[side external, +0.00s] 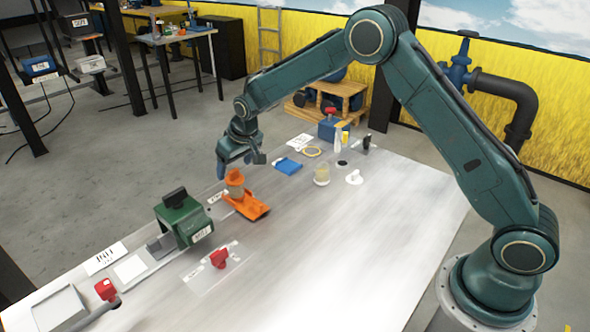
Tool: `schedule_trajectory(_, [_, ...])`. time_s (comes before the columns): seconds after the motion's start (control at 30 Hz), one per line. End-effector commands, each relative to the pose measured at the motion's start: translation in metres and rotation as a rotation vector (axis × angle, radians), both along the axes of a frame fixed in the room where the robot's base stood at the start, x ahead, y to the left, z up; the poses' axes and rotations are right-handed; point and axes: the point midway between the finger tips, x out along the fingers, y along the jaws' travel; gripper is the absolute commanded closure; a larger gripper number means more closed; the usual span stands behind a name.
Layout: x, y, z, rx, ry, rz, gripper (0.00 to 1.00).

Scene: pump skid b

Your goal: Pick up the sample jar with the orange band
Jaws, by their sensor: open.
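The sample jar with orange on it (236,188) stands upright at the far left part of the table. Its upper part is orange and its lower body is brownish. An orange tray-like piece (254,210) lies at its foot; I cannot tell whether the jar stands in it or beside it. My gripper (240,163) is open and empty, pointing down just above the jar's top. One finger shows to the left and one to the right. I cannot tell whether a finger touches the jar.
A green machine (182,221) stands left of the jar. A blue flat piece (288,166), a clear jar with pale contents (321,176) and a white piece (354,177) are to the right. A red valve (220,258) lies nearer. The table's front right is clear.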

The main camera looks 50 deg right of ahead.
Motion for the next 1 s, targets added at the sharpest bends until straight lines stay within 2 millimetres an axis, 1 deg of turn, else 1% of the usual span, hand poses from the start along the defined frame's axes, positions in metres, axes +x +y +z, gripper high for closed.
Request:
schedule_trajectory(0.1, [0.005,-0.001,-0.013,0.000,0.003,0.000,0.26])
schedule_trajectory(0.3, [0.013,-0.001,-0.030,0.001,0.002,0.000,0.26])
schedule_trajectory(0.47, [0.015,-0.001,-0.034,0.001,0.001,-0.001,0.26])
schedule_trajectory(0.9, [0.014,-0.001,-0.034,0.001,0.001,-0.001,0.26])
schedule_trajectory(0.97, [0.014,-0.001,-0.034,0.001,0.001,-0.001,0.36])
schedule_trajectory(1.0, [0.014,-0.001,-0.034,0.001,0.001,-0.001,0.44])
